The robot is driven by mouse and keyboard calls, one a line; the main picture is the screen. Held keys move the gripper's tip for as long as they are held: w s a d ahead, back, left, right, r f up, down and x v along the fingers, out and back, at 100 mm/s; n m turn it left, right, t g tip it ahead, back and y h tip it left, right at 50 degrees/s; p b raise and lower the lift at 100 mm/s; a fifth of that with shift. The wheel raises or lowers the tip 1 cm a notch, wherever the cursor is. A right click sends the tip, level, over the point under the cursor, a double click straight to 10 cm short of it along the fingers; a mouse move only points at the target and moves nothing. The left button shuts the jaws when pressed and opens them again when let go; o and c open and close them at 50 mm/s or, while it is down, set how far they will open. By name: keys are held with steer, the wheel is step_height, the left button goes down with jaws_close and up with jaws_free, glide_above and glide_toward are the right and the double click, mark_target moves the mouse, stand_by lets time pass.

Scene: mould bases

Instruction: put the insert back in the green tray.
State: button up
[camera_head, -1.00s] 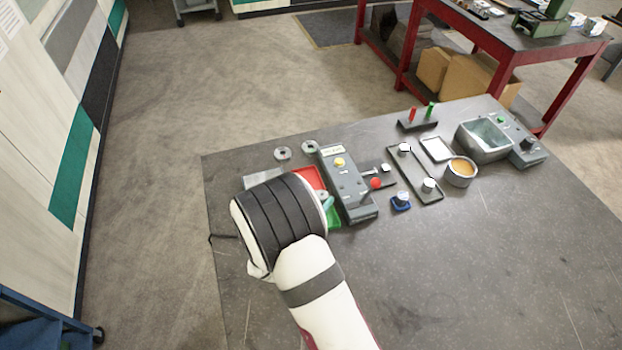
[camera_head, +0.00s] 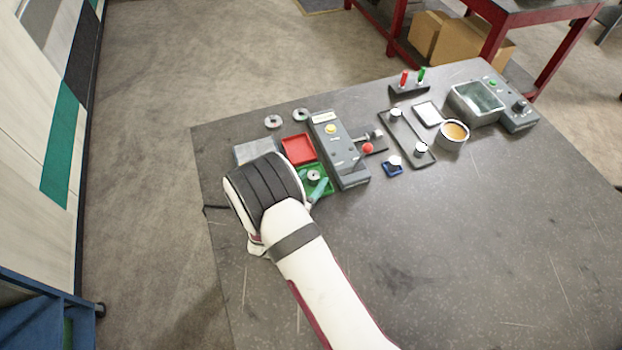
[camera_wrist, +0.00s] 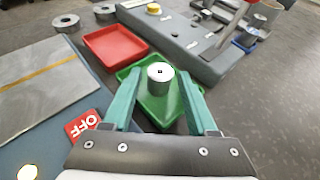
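The insert (camera_wrist: 160,80), a short metal cylinder with a small dark hole in its top, stands upright in the green tray (camera_wrist: 154,113) in the wrist view. It also shows in the head view (camera_head: 314,176), over the green tray (camera_head: 327,188). My gripper (camera_wrist: 161,74) has its two teal fingers spread, one on each side of the insert. Narrow green gaps show between the fingers and the insert. In the head view my gripper (camera_head: 318,186) is at the tray, and my wrist hides part of the area to its left.
A red tray (camera_head: 298,149) lies just behind the green one. A grey control box (camera_head: 340,150) with a yellow button stands close to the right. Two metal rings (camera_head: 273,121) (camera_head: 300,115) lie behind. The front right tabletop is clear.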

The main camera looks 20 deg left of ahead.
steer(key=shift+o, duration=0.7)
steer(key=v, duration=1.5)
steer(key=shift+s+r, duration=0.2)
steer(key=shift+s, duration=0.15)
